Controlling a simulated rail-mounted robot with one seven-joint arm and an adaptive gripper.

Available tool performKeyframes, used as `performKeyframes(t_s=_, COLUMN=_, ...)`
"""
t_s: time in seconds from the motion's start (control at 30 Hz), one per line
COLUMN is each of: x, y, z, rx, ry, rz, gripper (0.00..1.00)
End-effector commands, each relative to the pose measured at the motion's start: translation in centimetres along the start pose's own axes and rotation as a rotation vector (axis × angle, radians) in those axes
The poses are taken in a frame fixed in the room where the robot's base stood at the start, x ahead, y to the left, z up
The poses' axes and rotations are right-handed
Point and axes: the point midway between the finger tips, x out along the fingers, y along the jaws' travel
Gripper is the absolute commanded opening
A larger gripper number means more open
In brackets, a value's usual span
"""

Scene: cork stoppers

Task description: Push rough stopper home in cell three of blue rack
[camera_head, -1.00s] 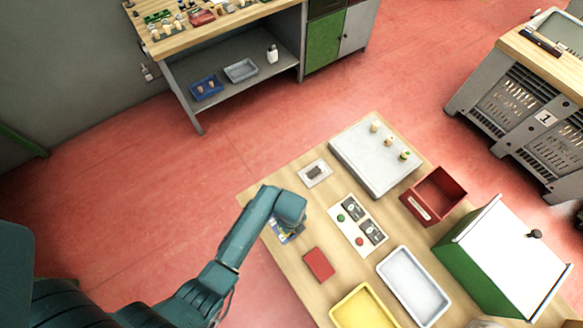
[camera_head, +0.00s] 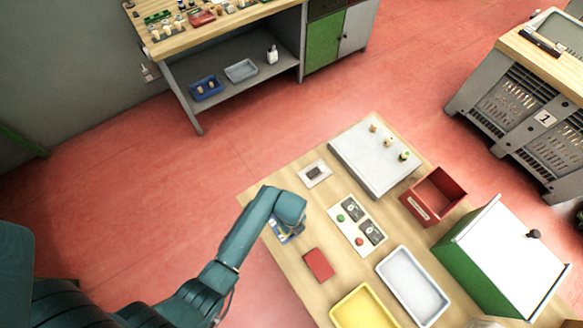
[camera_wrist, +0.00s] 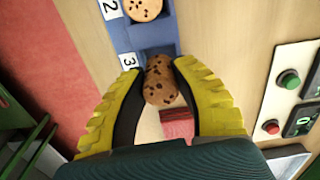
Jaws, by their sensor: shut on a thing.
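My gripper (camera_wrist: 160,97) has yellow fingers with dark pads. It is shut on a speckled brown cork stopper (camera_wrist: 161,82) in the wrist view. The blue rack (camera_wrist: 150,38) lies just beyond the fingertips, with white labels 2 and 3. The stopper's far end is at the cell beside label 3 (camera_wrist: 128,61); how deep it sits there cannot be told. Another speckled stopper (camera_wrist: 143,8) sits in the cell by label 2. In the head view the blue rack (camera_head: 287,238) is mostly hidden under my arm, and the fingers are hidden.
A panel with buttons and dials (camera_head: 357,225) lies right of the rack. A red block (camera_head: 319,264) is near my gripper. A white board (camera_head: 372,160) with several stoppers, a red bin (camera_head: 418,210), a yellow tray (camera_head: 338,312) and a white tray (camera_head: 392,284) occupy the table.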

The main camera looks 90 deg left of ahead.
Motion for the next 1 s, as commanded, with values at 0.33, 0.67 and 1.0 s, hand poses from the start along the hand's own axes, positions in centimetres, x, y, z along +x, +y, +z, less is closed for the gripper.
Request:
performKeyframes(t_s=0.33, x=0.01, y=0.01, z=-0.01, rx=0.0, ry=0.0, rz=0.0, gripper=0.15)
performKeyframes(t_s=0.67, x=0.42, y=0.01, z=-0.01, rx=0.0, ry=0.0, rz=0.0, gripper=0.15)
performKeyframes(t_s=1.0, x=0.92, y=0.0, z=-0.01, rx=0.0, ry=0.0, rz=0.001, gripper=0.15)
